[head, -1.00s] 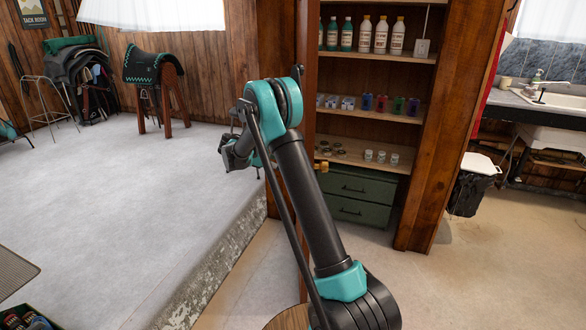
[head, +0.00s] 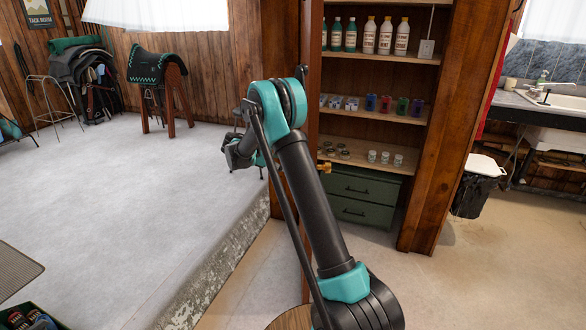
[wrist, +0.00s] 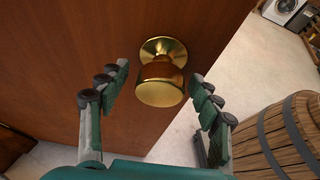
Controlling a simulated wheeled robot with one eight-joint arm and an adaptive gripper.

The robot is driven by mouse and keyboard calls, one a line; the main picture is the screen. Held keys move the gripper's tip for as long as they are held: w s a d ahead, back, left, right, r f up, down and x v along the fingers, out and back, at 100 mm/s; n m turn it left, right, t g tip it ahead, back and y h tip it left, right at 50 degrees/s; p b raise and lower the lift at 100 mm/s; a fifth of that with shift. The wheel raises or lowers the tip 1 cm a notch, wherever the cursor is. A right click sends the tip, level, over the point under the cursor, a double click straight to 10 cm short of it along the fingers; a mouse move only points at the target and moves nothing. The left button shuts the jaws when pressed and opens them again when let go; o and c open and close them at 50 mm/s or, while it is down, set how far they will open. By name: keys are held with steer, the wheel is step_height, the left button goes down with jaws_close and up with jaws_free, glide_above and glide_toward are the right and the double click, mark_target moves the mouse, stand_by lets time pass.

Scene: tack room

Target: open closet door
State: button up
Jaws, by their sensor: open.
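The closet door (head: 312,60) is brown wood and stands swung out, seen nearly edge-on in the head view, with the shelves behind it exposed. A brass knob (head: 325,168) shows at its edge beside my arm. In the wrist view, a round brass knob (wrist: 161,85) sticks out from the door's brown face (wrist: 60,60). My gripper (wrist: 161,73) is open, with one finger on each side of this knob and visible gaps between. In the head view my gripper (head: 238,152) is small, partly hidden, left of the door edge.
The closet shelves (head: 370,117) hold bottles, jars and small tins above green drawers (head: 362,195). A raised pale floor (head: 110,200) with a rough step edge lies left. A wooden barrel (wrist: 280,140) stands right in the wrist view. A bin (head: 478,185) and sink (head: 560,98) are right.

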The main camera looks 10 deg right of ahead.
step_height(320, 180, up, 10)
steer(key=shift+f, duration=0.15)
steer(key=shift+c, duration=0.6)
